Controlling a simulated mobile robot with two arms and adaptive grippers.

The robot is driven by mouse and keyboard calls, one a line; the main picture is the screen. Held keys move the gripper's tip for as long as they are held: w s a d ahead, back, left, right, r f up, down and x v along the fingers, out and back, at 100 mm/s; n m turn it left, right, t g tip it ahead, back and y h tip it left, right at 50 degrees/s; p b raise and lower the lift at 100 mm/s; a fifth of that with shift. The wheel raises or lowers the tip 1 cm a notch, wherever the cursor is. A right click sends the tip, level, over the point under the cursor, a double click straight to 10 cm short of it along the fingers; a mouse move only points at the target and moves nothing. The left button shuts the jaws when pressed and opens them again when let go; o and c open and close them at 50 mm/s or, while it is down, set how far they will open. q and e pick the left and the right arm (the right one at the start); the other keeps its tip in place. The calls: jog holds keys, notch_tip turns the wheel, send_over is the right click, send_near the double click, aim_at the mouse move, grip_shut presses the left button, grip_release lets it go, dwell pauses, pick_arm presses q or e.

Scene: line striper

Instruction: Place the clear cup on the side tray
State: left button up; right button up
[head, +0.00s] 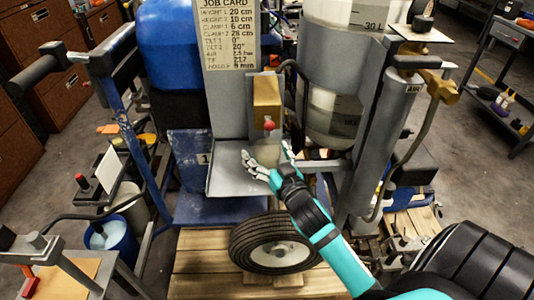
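A pale, see-through shape that looks like the clear cup (267,154) stands below the red knob of the brass-coloured block, at the grey metal shelf (225,182). My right gripper (273,163) reaches up to it from the lower right. One finger shows at the cup's left front and another at its right. The fingers are spread, and I cannot tell whether they touch the cup. The cup's lower part is hidden behind the gripper. A small side table (84,266) with a tan board stands at the lower left; I cannot tell whether it is the side tray. My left gripper is not in view.
The brass block (267,99) with its red knob (269,126) hangs close above the gripper. A large clear tank (335,112) stands to the right. A wheel (272,242) lies below, on wooden planks. A blue bucket (112,243) stands at the left.

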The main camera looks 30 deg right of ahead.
jog(key=shift+s+r, duration=0.1)
jog(key=shift+r, duration=0.05)
jog(key=s+a+b, duration=0.1)
jog(key=s+a, duration=0.1)
jog(key=s, duration=0.9)
jog(key=shift+s, duration=0.4)
